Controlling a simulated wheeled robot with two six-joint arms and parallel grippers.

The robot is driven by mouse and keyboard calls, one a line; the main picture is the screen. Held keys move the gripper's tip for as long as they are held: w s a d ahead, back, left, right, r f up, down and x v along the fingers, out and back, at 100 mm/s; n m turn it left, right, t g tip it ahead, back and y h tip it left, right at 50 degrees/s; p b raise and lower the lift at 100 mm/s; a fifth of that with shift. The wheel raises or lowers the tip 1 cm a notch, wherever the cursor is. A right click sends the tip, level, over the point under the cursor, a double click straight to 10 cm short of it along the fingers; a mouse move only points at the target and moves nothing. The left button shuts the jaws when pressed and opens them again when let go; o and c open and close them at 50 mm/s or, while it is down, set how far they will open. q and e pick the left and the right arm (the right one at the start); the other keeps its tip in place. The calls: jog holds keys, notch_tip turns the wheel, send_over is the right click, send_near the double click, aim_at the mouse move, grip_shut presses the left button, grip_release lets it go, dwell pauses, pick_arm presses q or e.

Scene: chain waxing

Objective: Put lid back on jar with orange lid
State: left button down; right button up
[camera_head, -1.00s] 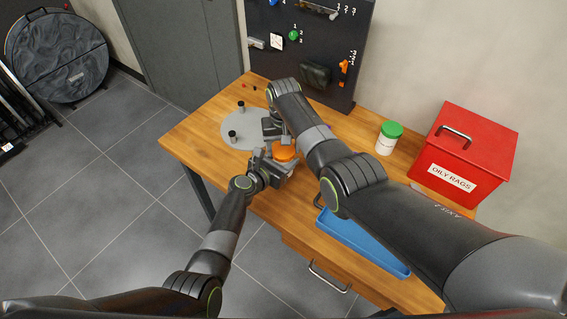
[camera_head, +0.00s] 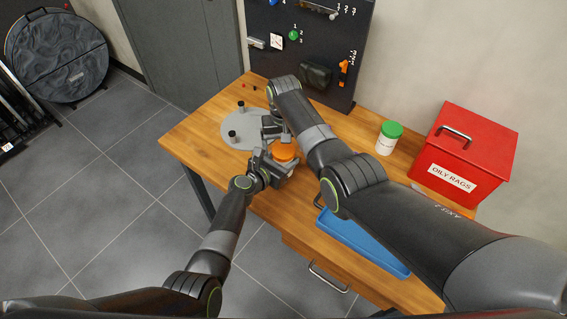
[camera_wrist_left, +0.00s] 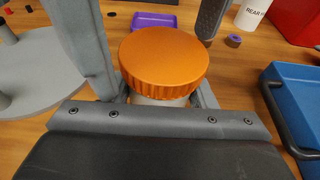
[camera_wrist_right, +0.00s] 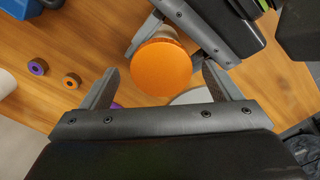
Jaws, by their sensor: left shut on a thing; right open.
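The jar with the orange lid stands over the wooden table. Its orange lid (camera_head: 284,152) sits on top of the jar, and it shows large in the left wrist view (camera_wrist_left: 164,61). A strip of the pale jar body (camera_wrist_left: 160,101) shows under the lid. My left gripper (camera_head: 277,162) is shut around the jar body below the lid. My right gripper (camera_wrist_right: 160,85) is open above the lid, its fingers on either side of the orange top (camera_wrist_right: 161,69) and apart from it. Whether the lid is fully seated cannot be told.
A grey disc with black posts (camera_head: 240,132) lies left of the jar. A white jar with a green lid (camera_head: 389,137) and a red oily rags bin (camera_head: 466,150) stand at the right. A blue tray (camera_head: 360,242) lies at the table's front. Small rollers (camera_wrist_right: 71,81) lie nearby.

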notch_tip(320, 180, up, 12)
jog(key=shift+f, duration=0.25)
pick_arm(q)
jog(key=c, duration=0.5)
grip_release()
